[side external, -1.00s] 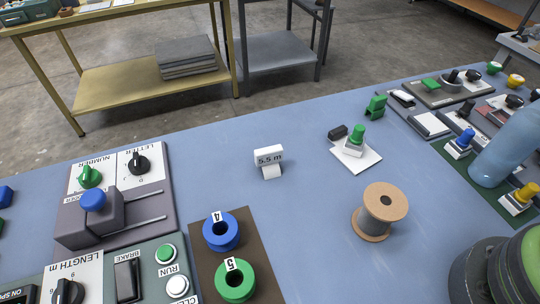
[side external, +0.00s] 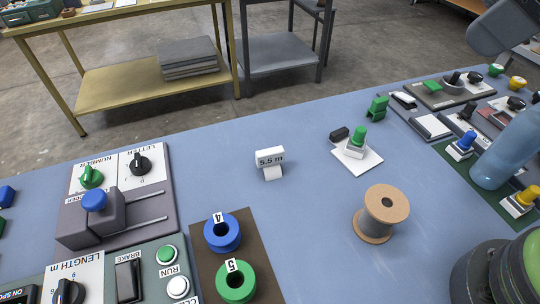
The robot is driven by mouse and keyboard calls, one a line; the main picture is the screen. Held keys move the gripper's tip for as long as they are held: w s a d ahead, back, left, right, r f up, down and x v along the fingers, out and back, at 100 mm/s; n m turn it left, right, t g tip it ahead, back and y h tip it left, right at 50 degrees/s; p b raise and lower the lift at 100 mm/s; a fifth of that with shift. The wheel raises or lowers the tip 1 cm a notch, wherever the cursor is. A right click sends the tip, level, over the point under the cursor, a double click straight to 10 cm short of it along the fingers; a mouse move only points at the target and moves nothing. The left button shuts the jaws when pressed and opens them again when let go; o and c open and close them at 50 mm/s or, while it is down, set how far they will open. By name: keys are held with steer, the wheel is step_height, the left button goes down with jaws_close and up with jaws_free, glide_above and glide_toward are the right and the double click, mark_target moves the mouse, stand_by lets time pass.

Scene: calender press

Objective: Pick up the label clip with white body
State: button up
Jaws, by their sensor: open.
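The white label clip (side external: 270,160) stands on the blue bench top near the middle of the side external view. Its face reads "5.5 m", and a small white foot shows below it. Nothing touches it, and the bench around it is bare. My gripper is not in view. A grey rounded part of my arm (side external: 505,27) shows at the top right corner, far from the clip.
A cork-coloured spool (side external: 381,213) stands right of the clip. A green-knobbed piece on a white card (side external: 357,158) and a green clip (side external: 376,109) lie beyond. A control panel (side external: 115,205) is at left.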

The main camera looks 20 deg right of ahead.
steer(key=w+a+f+n, duration=0.35)
steer(key=w+n, duration=0.25)
steer(key=n, duration=0.2)
steer(key=n+g+h, duration=0.1)
steer(key=n, duration=1.9)
glide_toward(270, 151)
steer(key=w+f, duration=0.1)
steer(key=x, duration=0.4)
steer(key=shift+s+a+f, duration=0.1)
steer(key=shift+f, duration=0.3)
steer(key=shift+x, duration=3)
steer(key=shift+c, duration=0.2)
steer(key=c, duration=1)
